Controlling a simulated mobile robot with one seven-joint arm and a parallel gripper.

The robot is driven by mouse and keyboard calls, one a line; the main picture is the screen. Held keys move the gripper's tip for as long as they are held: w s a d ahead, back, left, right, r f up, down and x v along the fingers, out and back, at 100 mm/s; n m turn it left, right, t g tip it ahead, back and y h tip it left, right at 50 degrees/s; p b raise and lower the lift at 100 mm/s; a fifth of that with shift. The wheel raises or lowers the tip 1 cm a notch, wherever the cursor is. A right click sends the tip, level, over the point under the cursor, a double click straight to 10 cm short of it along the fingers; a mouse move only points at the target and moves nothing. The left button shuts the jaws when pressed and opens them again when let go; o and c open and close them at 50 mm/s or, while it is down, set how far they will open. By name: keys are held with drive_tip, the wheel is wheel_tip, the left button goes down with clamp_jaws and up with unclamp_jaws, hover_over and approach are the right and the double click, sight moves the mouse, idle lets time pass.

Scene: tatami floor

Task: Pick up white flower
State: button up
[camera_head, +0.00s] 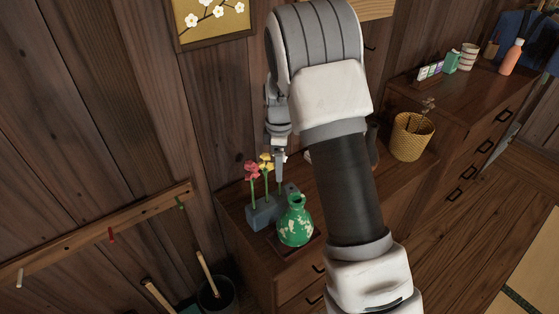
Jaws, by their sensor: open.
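My gripper (279,180) points down over the flower holder, seen edge-on and open. A small white patch beside its fingers looks like the white flower (285,157); most of it is hidden by the gripper, and I cannot tell whether the fingers are around it or touch it. A red flower (251,169) and a yellow flower (266,159) stand upright on green stems to the left of the fingers. The stems rise from a grey-blue block holder (262,214) on the wooden cabinet.
A green vase with white patches (295,224) stands right in front of the holder. My arm hides part of the cabinet top (232,204). A yellow woven basket (411,137) stands further right. A wooden wall with a framed flower picture (213,20) is behind.

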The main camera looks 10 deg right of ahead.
clamp_jaws()
idle(0.3)
drive_tip(key=shift+r, duration=0.1)
